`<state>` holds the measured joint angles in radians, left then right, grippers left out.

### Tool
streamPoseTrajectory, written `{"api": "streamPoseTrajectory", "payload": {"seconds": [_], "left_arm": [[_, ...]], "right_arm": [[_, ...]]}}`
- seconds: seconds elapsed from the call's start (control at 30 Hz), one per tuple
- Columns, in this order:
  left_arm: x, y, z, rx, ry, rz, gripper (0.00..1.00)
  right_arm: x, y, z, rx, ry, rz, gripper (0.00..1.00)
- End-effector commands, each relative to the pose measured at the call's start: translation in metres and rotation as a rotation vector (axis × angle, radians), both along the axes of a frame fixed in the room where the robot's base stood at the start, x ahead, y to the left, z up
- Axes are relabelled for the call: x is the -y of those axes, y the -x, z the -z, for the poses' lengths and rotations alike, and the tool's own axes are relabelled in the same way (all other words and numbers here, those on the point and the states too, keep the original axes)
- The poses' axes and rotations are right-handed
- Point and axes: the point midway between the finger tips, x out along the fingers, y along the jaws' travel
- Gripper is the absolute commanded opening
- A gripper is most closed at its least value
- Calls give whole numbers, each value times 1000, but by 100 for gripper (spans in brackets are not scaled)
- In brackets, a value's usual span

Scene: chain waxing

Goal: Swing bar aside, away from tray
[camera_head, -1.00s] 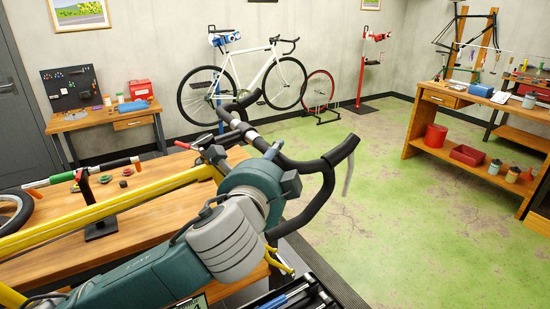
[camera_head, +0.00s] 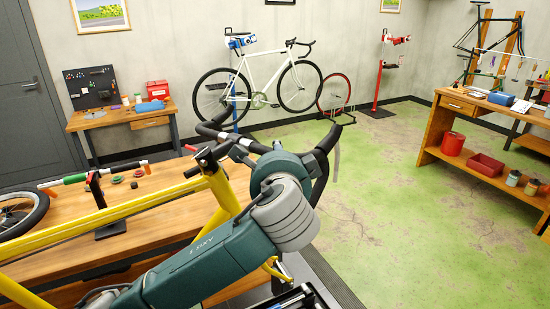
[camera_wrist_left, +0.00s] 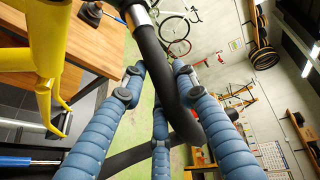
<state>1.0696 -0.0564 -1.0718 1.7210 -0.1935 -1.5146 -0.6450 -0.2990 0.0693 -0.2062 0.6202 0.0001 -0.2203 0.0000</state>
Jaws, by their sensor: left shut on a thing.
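The bar is a black drop handlebar (camera_head: 322,174) at the front of a yellow bike frame (camera_head: 130,215). One drop hangs on the right beside my left wrist, and the other curves out at the left. My left arm reaches in from the lower left, and its wrist covers the gripper in the head view. In the left wrist view my left gripper (camera_wrist_left: 157,78) has its blue ridged fingers closed around the black bar (camera_wrist_left: 160,65). The dark tray (camera_head: 318,293) is partly visible at the bottom edge, below my wrist, with blue-handled tools. My right gripper is not in view.
A wooden workbench (camera_head: 160,225) lies under the yellow frame, with a wheel (camera_head: 22,213) at its left. Green floor (camera_head: 370,190) is open to the right of the bar. Another bench (camera_head: 480,120) stands at the right.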

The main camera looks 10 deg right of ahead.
Motion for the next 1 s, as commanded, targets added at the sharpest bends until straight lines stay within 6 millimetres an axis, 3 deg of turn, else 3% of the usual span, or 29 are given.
{"api": "streamPoseTrajectory", "payload": {"seconds": [0.2,0.23,0.33,0.73,1.0], "left_arm": [[0,-1,-2,6,-2,0,0],[0,-1,-2,6,-2,0,31],[0,0,-2,6,-2,1,50],[0,8,-2,3,0,3,50],[-7,59,-15,5,2,7,50]], "right_arm": [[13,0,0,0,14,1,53],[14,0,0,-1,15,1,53],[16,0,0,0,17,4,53],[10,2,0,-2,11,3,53],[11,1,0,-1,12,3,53]]}}
